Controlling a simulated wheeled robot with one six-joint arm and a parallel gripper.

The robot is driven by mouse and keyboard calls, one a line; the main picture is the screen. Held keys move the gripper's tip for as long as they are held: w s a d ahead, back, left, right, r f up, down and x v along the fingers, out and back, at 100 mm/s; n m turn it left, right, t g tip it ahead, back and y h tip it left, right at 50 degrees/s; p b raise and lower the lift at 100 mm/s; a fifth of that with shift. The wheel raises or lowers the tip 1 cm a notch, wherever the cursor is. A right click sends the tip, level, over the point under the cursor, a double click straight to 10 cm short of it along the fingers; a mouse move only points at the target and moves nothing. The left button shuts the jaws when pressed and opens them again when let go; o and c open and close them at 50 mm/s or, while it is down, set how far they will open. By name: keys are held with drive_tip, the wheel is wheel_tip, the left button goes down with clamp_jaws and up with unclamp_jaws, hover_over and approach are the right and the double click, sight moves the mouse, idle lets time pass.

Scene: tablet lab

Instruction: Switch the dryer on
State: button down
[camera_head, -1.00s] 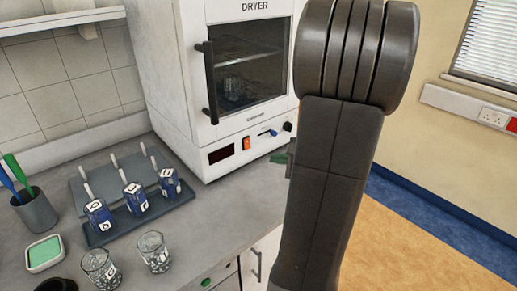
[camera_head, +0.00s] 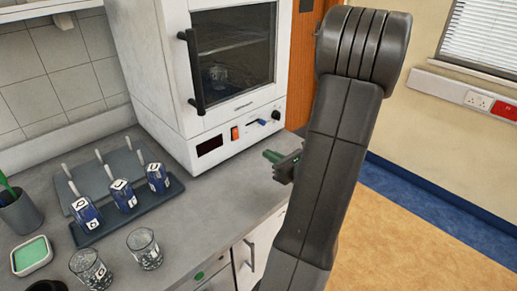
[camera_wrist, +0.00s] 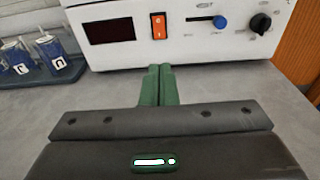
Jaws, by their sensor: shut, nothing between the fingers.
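The white dryer (camera_head: 172,75) stands on the grey counter with its dark-windowed door shut. Its lower panel has a dark display, an orange-red rocker switch (camera_head: 235,133), a blue slider (camera_head: 262,122) and a black knob (camera_head: 276,115). In the wrist view the switch (camera_wrist: 158,26), the slider (camera_wrist: 220,22) and the knob (camera_wrist: 261,22) show clearly. The display is dark. My gripper (camera_head: 268,156) has green fingers, shut together and empty. In the wrist view my gripper (camera_wrist: 159,70) points at the dryer's front, below the switch and apart from it.
A dark tray (camera_head: 83,238) with several blue labelled bottles stands left of the dryer. Two glass beakers (camera_head: 90,268) (camera_head: 145,249), a green-filled dish (camera_head: 31,256) and a grey pen cup (camera_head: 22,213) are nearer the front left. The counter before the dryer is clear.

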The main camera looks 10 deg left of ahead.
sight(237, 138)
drive_tip(key=p+x, duration=0.2)
drive_tip(key=x, duration=1)
drive_tip(key=shift+w+a+p, duration=0.2)
drive_tip(key=shift+a+p, duration=0.05)
drive_tip(key=shift+p, duration=0.1)
drive_tip(key=shift+w+a+f, duration=0.1)
drive_tip(key=shift+w+a, duration=0.05)
drive_tip(key=shift+a, duration=0.05)
drive_tip(key=shift+a+f+b, duration=0.1)
drive_tip(key=shift+f+b, duration=0.05)
drive_tip(key=shift+b, duration=0.4)
drive_tip(key=shift+w+f+b, duration=0.1)
drive_tip(key=shift+f+b, duration=0.05)
drive_tip(key=shift+b, duration=0.35)
drive_tip(key=shift+r+p, duration=0.3)
drive_tip(key=shift+p, duration=0.05)
drive_tip(key=shift+f, duration=0.15)
drive_tip(key=f+b+v, duration=0.1)
drive_tip(key=v, duration=0.3)
drive_tip(key=f+b+v, duration=0.1)
drive_tip(key=v, duration=0.4)
drive_tip(key=f+b+v, duration=0.1)
drive_tip(key=v, duration=0.3)
drive_tip(key=shift+s+d+f, duration=0.1)
drive_tip(key=shift+s+d, duration=0.25)
drive_tip(key=shift+w, duration=0.1)
